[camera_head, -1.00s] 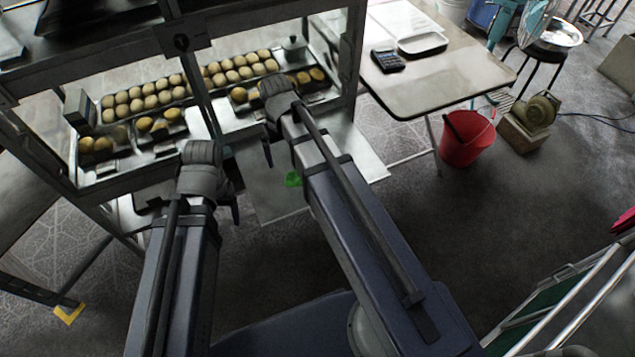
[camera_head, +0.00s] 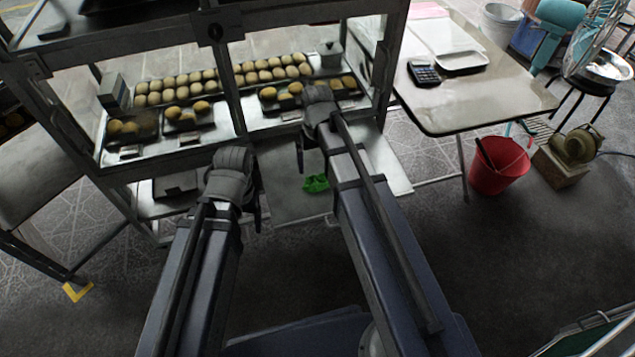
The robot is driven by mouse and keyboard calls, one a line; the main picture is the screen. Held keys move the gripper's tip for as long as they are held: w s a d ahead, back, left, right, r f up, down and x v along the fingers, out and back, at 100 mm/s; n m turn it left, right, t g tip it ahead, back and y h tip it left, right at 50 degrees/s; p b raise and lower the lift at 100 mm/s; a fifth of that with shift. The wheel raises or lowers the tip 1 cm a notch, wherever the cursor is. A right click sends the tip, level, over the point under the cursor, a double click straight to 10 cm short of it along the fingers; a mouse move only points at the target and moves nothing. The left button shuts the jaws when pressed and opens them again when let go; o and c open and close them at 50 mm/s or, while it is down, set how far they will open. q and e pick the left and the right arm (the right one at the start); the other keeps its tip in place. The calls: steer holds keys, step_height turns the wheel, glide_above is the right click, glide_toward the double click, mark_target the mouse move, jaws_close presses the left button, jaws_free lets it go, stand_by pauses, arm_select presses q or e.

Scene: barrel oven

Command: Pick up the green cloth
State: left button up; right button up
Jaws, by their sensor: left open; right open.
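The green cloth (camera_head: 316,184) is a small crumpled heap on the flat grey surface low in front of the display case. It lies just left of my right forearm, which is close to its right edge in the picture. My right gripper (camera_head: 301,148) is open, above the cloth in the picture and near the case's front edge. My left gripper (camera_head: 256,208) is open, left of the cloth and apart from it. Each gripper is partly hidden by its own wrist, and nothing shows in either.
The display case (camera_head: 290,18) with trays of buns (camera_head: 178,83) stands just ahead. A table (camera_head: 470,95) with a calculator (camera_head: 424,73) and a white tray (camera_head: 462,61) is at right. A red bucket (camera_head: 497,172) stands on the floor beside it.

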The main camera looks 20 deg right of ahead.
mark_target(317, 175)
step_height(317, 175, down, 5)
steer(key=b, duration=0.4)
steer(key=shift+w+b, duration=0.1)
steer(key=shift+b, duration=0.25)
steer(key=shift+c, duration=0.2)
steer(key=c, duration=1)
steer(key=shift+r, duration=0.1)
step_height(317, 175, up, 10)
steer(key=p, duration=1)
